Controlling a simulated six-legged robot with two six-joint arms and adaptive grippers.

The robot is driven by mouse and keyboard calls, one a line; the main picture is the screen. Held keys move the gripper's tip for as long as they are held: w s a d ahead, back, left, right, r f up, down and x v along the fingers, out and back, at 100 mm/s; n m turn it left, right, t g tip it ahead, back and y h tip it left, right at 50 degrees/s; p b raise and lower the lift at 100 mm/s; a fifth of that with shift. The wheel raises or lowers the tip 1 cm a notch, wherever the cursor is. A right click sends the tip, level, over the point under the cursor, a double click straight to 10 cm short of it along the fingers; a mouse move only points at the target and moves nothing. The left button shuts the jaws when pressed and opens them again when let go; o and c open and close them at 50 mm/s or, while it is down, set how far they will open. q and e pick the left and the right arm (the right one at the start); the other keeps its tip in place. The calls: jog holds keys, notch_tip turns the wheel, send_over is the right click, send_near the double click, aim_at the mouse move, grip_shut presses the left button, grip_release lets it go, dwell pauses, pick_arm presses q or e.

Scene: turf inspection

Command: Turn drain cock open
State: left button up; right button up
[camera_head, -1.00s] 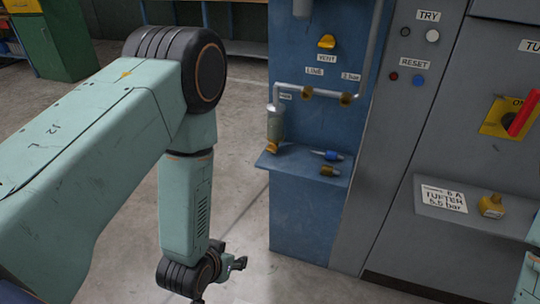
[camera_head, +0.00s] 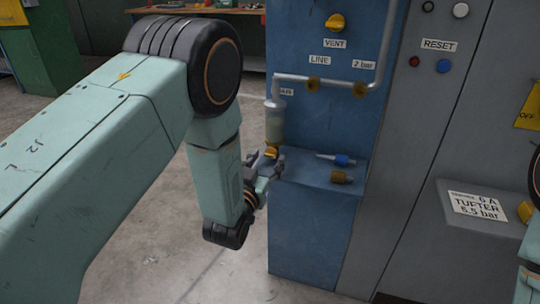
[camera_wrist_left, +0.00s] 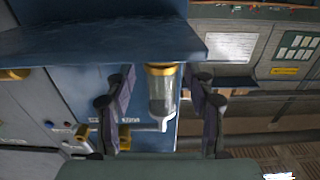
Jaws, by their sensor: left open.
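The drain cock (camera_head: 271,152) is a small yellow piece at the bottom of a clear filter bowl (camera_head: 275,125) on the blue panel. My left gripper (camera_head: 266,166) is at the cock, just left of the blue shelf. In the left wrist view the picture looks inverted: the yellow cock (camera_wrist_left: 160,69) is above the clear bowl (camera_wrist_left: 162,95). The open dark fingers of the left gripper (camera_wrist_left: 159,74) stand on both sides of it, with gaps showing. I cannot tell whether a fingertip touches it. My right gripper is out of view.
The blue shelf (camera_head: 318,170) holds a blue-tipped fitting (camera_head: 342,160) and a brass fitting (camera_head: 341,177). A grey pipe (camera_head: 325,79) runs above. A yellow vent knob (camera_head: 336,22) is higher up. A grey cabinet (camera_head: 425,150) stands at right.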

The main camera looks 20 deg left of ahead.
aim_at(269, 154)
pick_arm(q)
jog(key=w, duration=0.2)
jog(key=shift+w+f+b, duration=0.25)
jog(key=shift+w+b, duration=0.1)
jog(key=shift+w+d+r, duration=0.1)
jog(key=shift+w, duration=0.6)
